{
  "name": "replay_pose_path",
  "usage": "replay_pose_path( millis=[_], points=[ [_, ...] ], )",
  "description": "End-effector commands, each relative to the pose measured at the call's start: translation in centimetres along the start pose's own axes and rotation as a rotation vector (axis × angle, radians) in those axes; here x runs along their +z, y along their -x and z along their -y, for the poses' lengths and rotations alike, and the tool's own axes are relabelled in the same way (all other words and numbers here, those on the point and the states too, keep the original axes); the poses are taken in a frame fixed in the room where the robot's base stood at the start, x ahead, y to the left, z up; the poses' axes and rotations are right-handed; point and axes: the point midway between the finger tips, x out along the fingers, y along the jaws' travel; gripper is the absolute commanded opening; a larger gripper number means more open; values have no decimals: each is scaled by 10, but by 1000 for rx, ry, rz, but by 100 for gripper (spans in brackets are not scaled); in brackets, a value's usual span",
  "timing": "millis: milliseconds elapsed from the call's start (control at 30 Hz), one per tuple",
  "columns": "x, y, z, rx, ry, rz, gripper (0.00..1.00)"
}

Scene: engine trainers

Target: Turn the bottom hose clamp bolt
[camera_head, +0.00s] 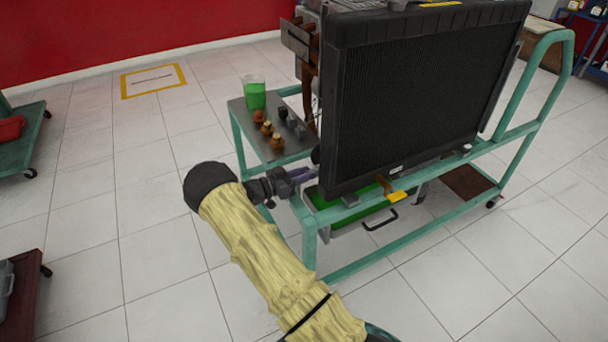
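My arm, in a yellow sleeve, reaches up from the bottom of the head view. My gripper (306,175) is at the lower left corner of the black radiator (415,95), pointing right toward its near lower edge. The fingers are small and dark against the stand, so I cannot tell whether they are open or shut or touch anything. A dark round hose end (316,155) shows just above the gripper at the radiator's left side. The bottom hose clamp and its bolt cannot be made out here.
The radiator stands on a green frame cart (360,268). A side shelf (240,118) holds a beaker of green liquid (254,93) and several brown and dark caps (267,128). A green drain tray (345,210) sits under the radiator.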

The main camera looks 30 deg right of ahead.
Motion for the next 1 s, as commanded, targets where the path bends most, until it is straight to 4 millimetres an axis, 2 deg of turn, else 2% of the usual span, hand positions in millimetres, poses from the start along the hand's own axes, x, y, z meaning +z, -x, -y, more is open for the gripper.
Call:
replay_pose_path(
  millis=[33, 100, 133, 567, 1000],
  points=[
    [0, 0, 0, 0, 0, 0, 16],
    [0, 0, 0, 0, 0, 0, 2],
    [0, 0, 0, 0, 0, 0, 0],
    [1, 0, 0, -1, -62, 0, 0],
    [2, 0, 0, -1, -342, 2, 0]
  ],
)
